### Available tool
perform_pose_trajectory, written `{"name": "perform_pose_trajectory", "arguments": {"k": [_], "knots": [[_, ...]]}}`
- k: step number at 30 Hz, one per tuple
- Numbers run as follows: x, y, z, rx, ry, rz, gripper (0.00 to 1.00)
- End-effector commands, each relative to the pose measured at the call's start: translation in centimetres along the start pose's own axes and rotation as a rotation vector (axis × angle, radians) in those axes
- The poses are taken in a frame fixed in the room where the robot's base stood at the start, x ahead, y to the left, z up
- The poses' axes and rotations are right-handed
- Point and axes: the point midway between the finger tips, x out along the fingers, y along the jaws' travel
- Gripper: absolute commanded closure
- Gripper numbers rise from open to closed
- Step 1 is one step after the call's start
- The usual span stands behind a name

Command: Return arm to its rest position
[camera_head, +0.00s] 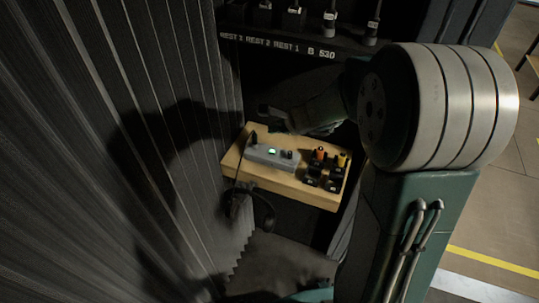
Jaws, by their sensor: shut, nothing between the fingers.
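My arm reaches in from the right, its large silver joint filling much of the right side of the view. My gripper (271,117) is at the far end of the dark forearm, left of the joint. It is shut and empty, small and dim against the dark background. It appears above the back part of a wooden shelf (283,182). I cannot tell its exact height over the shelf.
The shelf carries a grey box with a green light (272,156) and small dark items with orange and yellow tops (327,165). Headphones (263,208) hang at its left. A lettered rack (285,41) stands behind. A ribbed dark wall (100,150) fills the left. Open floor (505,215) lies right.

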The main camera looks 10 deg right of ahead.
Motion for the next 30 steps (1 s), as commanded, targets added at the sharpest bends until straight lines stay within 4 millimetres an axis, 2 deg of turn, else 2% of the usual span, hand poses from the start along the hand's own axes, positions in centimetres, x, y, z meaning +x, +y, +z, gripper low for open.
{"name": "perform_pose_trajectory", "arguments": {"k": [7,11,16,21,25,30], "knots": [[0.0,0.0,0.0,-0.002,0.000,0.000,1.00],[-1.3,0.4,1.4,-0.092,-0.008,0.013,1.00],[-5.5,2.6,5.4,-0.410,-0.022,0.070,1.00],[-9.9,5.8,8.0,-0.755,-0.010,0.142,1.00],[-13.2,8.4,9.1,-1.009,0.016,0.201,1.00],[-17.3,11.7,9.2,-1.325,0.079,0.288,1.00]]}}
